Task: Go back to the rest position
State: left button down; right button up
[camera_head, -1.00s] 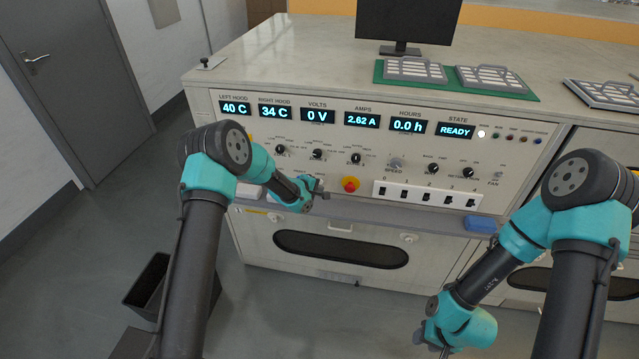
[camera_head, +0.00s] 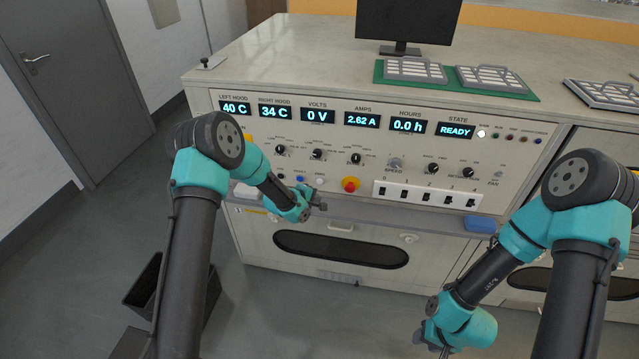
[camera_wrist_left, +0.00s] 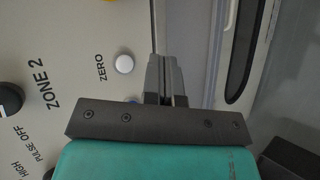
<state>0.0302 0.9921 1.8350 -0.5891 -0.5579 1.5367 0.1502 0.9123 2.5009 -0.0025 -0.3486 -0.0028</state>
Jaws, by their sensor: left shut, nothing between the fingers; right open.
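My left gripper (camera_head: 318,196) is in front of the lower part of the control panel (camera_head: 225,112), left of the red emergency button (camera_head: 350,185). In the left wrist view its fingers (camera_wrist_left: 164,78) are together and hold nothing. A white button (camera_wrist_left: 125,63) marked ZERO lies just left of the fingertips there, and I see no contact. My right arm hangs at the lower right of the head view, and its gripper (camera_head: 446,350) is at the bottom edge, mostly cut off and pointing down, away from the bench.
The panel has lit displays, several knobs and a white switch strip (camera_head: 428,195). A ledge with a blue block (camera_head: 481,225) runs below it. A monitor (camera_head: 408,22) and trays stand on the bench top. A dark bin (camera_head: 148,283) is on the floor at left.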

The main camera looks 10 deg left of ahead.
dwell(0.4)
pick_arm(q)
jog(key=s+a+f+m+g+y, duration=0.1)
jog(key=s+a+f+m+g, duration=0.1)
jog(key=s, duration=1.1)
jog(key=s+a+f+m+g+y, duration=0.1)
jog(key=s+f+m+g, duration=0.3)
jog(key=s, duration=0.9)
jog(key=s+a+f+m+g, duration=0.2)
jog(key=s+a+f+m, duration=0.1)
jog(key=s, duration=1)
jog(key=shift+a+f+m+g+y, duration=0.25)
jog(key=shift+m+g+y, duration=0.15)
jog(key=shift+m, duration=0.4)
